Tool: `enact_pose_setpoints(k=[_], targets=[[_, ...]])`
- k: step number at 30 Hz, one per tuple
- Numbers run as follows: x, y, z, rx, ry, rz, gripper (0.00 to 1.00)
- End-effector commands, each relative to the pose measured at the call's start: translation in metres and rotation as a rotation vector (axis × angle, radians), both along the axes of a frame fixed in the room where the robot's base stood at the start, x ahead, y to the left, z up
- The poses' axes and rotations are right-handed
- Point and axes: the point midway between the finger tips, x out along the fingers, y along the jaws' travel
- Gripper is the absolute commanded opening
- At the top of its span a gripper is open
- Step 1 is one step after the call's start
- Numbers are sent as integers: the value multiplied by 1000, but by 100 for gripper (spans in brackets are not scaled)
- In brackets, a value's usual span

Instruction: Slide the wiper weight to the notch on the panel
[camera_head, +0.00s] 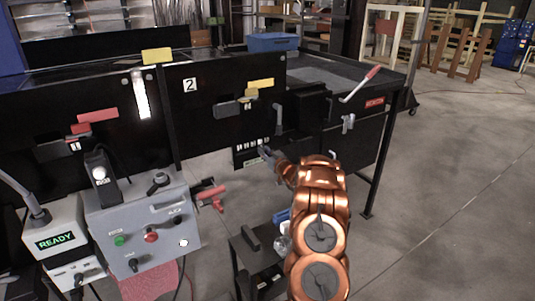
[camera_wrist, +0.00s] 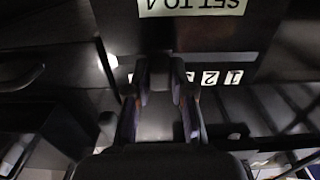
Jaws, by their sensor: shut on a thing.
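The black panel (camera_head: 222,100) carries a row of small white number tags (camera_head: 252,143) along its lower right part. In the wrist view the tags 1 (camera_wrist: 233,77), 2 (camera_wrist: 210,78) and 3 show upside down, below a pale label reading SET TO 4 (camera_wrist: 192,7). My gripper (camera_head: 265,151) reaches the panel just below the tag row. In the wrist view my gripper (camera_wrist: 159,88) is shut on a dark block, apparently the wiper weight (camera_wrist: 158,75). The block sits left of tag 3. The fingers and block hide the tags there, and the notch cannot be made out.
A grey control box (camera_head: 150,235) with buttons and a READY display box (camera_head: 62,245) stand at the left. A small black stand (camera_head: 262,262) is below my arm. A red-handled lever (camera_head: 360,84) juts out at upper right. The floor at right is clear.

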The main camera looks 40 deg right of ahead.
Motion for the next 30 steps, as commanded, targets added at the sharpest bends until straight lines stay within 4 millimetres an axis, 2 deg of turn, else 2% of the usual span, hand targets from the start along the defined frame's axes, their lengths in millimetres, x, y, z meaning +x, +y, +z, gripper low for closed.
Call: enact_pose_setpoints(k=[2, 3, 10, 22, 30], targets=[[1, 1, 1, -1, -1, 1, 0], [1, 1, 1, -1, -1, 1, 23], [-1, -1, 1, 0, -1, -1, 47], [-4, -1, 0, 0, 0, -2, 48], [-29, 3, -1, 3, 2, -5, 48]])
